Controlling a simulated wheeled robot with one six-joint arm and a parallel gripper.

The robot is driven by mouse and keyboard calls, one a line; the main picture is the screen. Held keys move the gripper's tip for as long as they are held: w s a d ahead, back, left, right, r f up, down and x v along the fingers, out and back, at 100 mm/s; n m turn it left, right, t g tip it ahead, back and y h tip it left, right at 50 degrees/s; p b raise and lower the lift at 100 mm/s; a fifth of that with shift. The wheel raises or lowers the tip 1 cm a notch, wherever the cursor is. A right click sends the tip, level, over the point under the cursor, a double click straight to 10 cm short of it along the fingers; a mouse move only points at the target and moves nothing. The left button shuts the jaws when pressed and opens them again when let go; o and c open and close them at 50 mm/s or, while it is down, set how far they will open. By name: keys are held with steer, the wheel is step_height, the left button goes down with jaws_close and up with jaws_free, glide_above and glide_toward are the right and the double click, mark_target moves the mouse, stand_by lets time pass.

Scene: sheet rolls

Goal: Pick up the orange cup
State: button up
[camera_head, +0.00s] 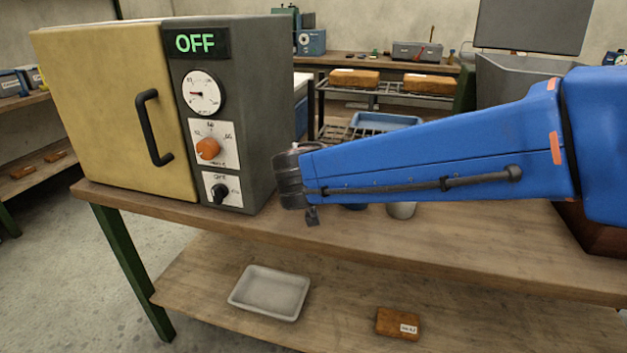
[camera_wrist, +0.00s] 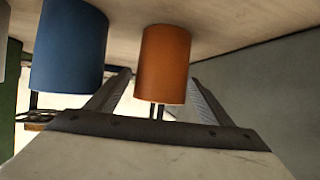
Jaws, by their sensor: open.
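The wrist view is upside down, with the wooden tabletop along its top. The orange cup (camera_wrist: 163,62) stands upright on the bench, lined up between the two fingers of my gripper (camera_wrist: 160,80). The fingers are apart, one on each side of the cup in the picture, and no grip on it shows. Whether the cup is fully between the fingertips or just beyond them I cannot tell. In the head view the orange cup is hidden behind my blue arm, and only my dark wrist and a small part of the gripper (camera_head: 312,216) show.
A blue cup (camera_wrist: 68,47) stands close to the orange cup, left in the wrist view. A grey cup (camera_head: 402,210) shows below my arm. The oven (camera_head: 250,110) is at the left of the bench (camera_head: 470,240). A tray (camera_head: 270,312) and brick (camera_head: 398,324) lie on the lower shelf.

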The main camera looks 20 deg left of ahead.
steer(key=shift+x, duration=1.2)
steer(key=shift+c, duration=0.3)
steer(key=c, duration=1.1)
steer(key=shift+r, duration=0.15)
step_height(320, 180, up, 10)
